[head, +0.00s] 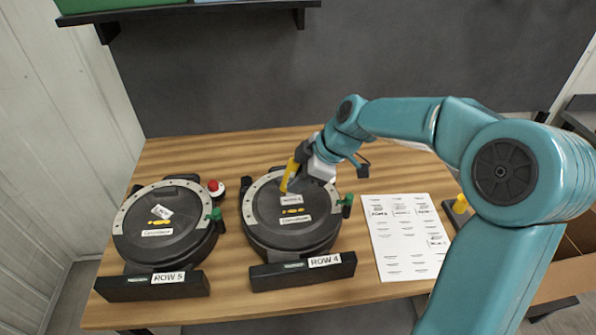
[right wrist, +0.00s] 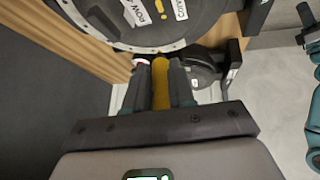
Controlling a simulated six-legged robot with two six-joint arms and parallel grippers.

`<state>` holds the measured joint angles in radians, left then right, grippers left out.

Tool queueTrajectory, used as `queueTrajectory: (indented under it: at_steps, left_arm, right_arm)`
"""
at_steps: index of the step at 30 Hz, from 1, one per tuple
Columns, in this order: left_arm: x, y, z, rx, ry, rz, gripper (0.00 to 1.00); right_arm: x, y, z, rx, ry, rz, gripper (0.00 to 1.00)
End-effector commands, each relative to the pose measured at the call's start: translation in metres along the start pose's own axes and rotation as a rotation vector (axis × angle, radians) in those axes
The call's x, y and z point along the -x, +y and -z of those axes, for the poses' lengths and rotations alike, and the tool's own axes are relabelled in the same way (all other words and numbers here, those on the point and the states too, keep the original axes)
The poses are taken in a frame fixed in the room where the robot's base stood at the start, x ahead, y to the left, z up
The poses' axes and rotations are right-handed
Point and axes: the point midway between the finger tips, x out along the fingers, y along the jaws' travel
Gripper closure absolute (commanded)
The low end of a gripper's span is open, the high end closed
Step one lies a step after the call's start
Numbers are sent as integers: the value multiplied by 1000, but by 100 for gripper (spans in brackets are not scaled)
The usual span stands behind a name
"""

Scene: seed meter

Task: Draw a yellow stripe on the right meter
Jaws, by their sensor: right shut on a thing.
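The right meter (head: 270,235) is a round black lid with a pale rim, labels, a small yellow mark (head: 292,211) and a ROW 4 plate (head: 325,260) in front. My right gripper (head: 303,158) is shut on a yellow marker (head: 290,175), tilted above the upper part of this lid. I cannot tell whether its tip touches. The marker also shows between the fingers in the right wrist view (right wrist: 161,85). The left meter (head: 150,247), with a ROW 5 plate, has a similar yellow mark. My left gripper seems partly visible at the wrist view's right edge (right wrist: 306,20); its jaws are unclear.
A red-topped button (head: 214,186) stands between the meters. A printed label sheet (head: 405,262) lies right of the right meter. A yellow object (head: 460,204) is beyond it, partly behind my arm. A shelf (head: 190,14) hangs at the back left. Bare table (head: 230,150) lies behind the meters.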

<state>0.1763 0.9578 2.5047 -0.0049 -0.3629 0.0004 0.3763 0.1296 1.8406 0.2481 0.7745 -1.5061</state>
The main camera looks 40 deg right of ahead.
Motion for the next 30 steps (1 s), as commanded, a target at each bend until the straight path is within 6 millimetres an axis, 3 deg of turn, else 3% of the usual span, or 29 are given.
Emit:
queueTrajectory:
  at_steps: [5, 14, 24, 30]
  left_arm:
    - [14, 5, 0, 0, 1, 0, 69]
    - [4, 1, 0, 0, 0, 0, 69]
    - [-21, -8, 1, 0, 1, 0, 69]
    - [-31, -11, 1, 0, 0, 0, 69]
  right_arm:
    - [10, 2, 2, -30, 27, 12, 100]
    - [-6, -1, -6, -38, 38, 19, 100]
    - [-41, -6, -28, -34, 39, 18, 100]
    - [-46, -8, -32, -33, 38, 19, 100]
